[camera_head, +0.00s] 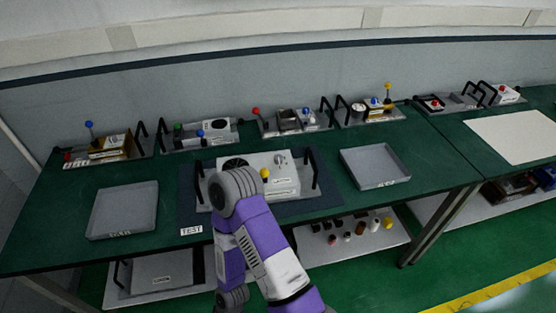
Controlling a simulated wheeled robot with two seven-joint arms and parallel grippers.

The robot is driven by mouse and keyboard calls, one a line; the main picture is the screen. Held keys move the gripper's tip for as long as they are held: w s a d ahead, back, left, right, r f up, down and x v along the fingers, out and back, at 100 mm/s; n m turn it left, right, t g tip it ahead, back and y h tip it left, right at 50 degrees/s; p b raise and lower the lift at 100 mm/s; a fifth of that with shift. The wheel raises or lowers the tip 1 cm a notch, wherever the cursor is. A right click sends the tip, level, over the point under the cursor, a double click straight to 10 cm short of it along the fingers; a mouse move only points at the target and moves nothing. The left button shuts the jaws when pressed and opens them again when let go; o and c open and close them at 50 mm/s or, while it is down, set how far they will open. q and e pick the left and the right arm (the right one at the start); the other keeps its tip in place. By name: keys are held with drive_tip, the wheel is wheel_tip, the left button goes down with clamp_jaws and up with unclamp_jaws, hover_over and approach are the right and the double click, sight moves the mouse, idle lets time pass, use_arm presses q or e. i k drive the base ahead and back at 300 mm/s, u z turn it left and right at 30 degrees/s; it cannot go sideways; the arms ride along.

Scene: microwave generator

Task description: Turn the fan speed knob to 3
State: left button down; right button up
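A white device (286,183) sits in a grey tray with black handles (314,168) on a dark mat (325,205) at the middle of the table. It has a round dark fan grille (233,163) at its left, a small grey knob (280,159) on its upper right and a yellow ball (265,173) in front. The knob's setting and markings are too small to read. One of my purple and white arms comes up from the bottom and covers the device's lower left. No gripper fingers are visible, and I cannot tell which arm this is.
Empty grey trays stand left (122,211) and right (374,166) of the mat on the green table (80,184). Several handled trays with coloured parts line the back. A TEST label (191,230) lies at the front. A lower shelf (352,253) holds small parts.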

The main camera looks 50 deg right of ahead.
sight(278, 158)
drive_tip(key=k, duration=0.45)
drive_tip(key=z, duration=0.75)
